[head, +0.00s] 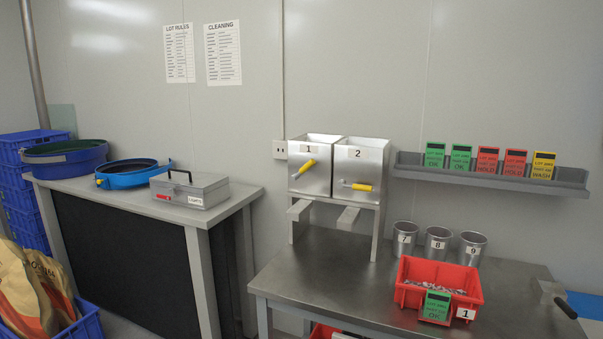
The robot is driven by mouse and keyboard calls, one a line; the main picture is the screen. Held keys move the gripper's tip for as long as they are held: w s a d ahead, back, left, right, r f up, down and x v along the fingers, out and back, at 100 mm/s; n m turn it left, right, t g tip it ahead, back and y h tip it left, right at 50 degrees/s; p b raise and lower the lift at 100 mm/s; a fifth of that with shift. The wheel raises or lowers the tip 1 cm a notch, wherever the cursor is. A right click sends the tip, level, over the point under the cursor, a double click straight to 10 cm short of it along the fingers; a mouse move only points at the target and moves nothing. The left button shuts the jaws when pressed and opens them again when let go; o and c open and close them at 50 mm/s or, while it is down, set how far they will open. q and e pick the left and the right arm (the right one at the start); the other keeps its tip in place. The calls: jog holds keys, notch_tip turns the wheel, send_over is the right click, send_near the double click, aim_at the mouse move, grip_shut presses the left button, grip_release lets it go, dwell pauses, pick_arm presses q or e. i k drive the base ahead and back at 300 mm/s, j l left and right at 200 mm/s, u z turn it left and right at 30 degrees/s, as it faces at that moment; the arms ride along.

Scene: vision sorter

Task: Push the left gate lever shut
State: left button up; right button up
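A metal twin hopper stands on the steel table, its left bin marked 1 (318,182) and its right bin marked 2 (372,172). The left gate lever (305,168) has a yellow handle on the front of bin 1, tilted with its right end up. The right gate lever (359,187) on bin 2 lies nearly level. A short chute (299,209) sticks out below bin 1, and another (348,218) below bin 2. Neither of my grippers is in the head view, and nothing touches the levers.
The steel table (325,275) is clear in front of the hopper. Right of it stand metal cups (404,238) and a red bin (411,294) with a green card. A black-handled metal tool (565,307) lies at the right edge. A card shelf (490,178) hangs above.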

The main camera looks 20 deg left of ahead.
aim_at(293, 178)
jog(key=i+l+u, duration=0.4)
jog(key=i+l, duration=0.65)
